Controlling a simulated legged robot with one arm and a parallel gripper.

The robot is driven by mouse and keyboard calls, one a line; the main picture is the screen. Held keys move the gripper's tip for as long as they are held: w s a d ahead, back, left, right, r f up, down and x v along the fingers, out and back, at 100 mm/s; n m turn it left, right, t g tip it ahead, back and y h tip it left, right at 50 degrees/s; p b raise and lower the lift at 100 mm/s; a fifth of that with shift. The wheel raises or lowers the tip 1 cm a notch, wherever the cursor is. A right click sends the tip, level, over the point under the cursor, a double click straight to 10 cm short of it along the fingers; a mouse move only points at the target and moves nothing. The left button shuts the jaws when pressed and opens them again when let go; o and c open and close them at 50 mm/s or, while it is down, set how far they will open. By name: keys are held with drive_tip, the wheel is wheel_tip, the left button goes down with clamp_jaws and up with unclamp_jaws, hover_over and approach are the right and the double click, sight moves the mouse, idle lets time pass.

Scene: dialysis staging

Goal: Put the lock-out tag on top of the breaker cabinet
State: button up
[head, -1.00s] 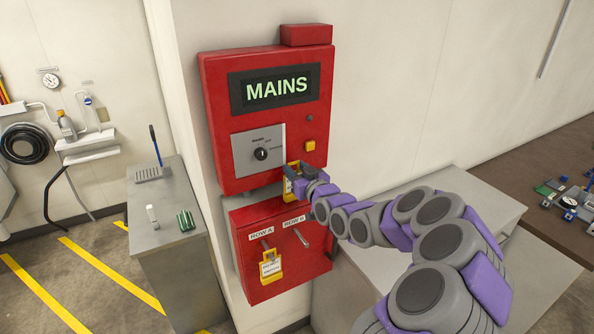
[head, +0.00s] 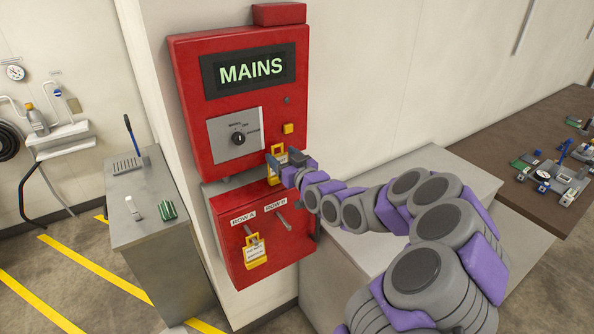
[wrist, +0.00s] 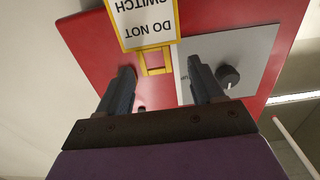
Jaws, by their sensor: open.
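A yellow-framed white lock-out tag (head: 276,166) is at the lower right front of the red cabinet labelled MAINS (head: 190,110). In the wrist view the tag (wrist: 143,22) reads "DO NOT SWITCH" upside down, and its yellow upper part (wrist: 156,62) lies between the finger lines, beyond the tips. My gripper (head: 287,163) is right at this tag in the head view; in the wrist view its fingers (wrist: 160,78) are spread apart. Whether they touch the tag is unclear. A second yellow tag (head: 256,250) hangs at the ROW A lever of the lower red box (head: 228,274).
A red block (head: 279,14) sits on top of the MAINS cabinet. The cabinet front has a rotary knob (head: 239,138) and a yellow button (head: 288,128). A grey bench (head: 440,180) stands below my arm. A metal counter (head: 150,210) is at left.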

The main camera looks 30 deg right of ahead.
drive_tip(key=shift+s+d, duration=0.55)
drive_tip(key=shift+s, duration=4.05)
drive_tip(key=s+a+f+n+g, duration=0.2)
drive_tip(key=s+a+f+g, duration=0.7)
drive_tip(key=a, duration=0.4)
drive_tip(key=s+a+r+g, duration=0.1)
drive_tip(key=s+a+g, duration=0.2)
drive_tip(key=s, duration=0.6)
drive_tip(key=s+a+r+m+g, duration=0.1)
drive_tip(key=s+g, duration=0.3)
drive_tip(key=s, duration=0.6)
drive_tip(key=s+a+r+m+g, duration=0.1)
drive_tip(key=s+a+g, duration=0.2)
drive_tip(key=s, duration=0.7)
drive_tip(key=shift+a+r+g+h, duration=0.3)
drive_tip(key=shift+a+r+g, duration=0.1)
drive_tip(key=shift+a, duration=0.45)
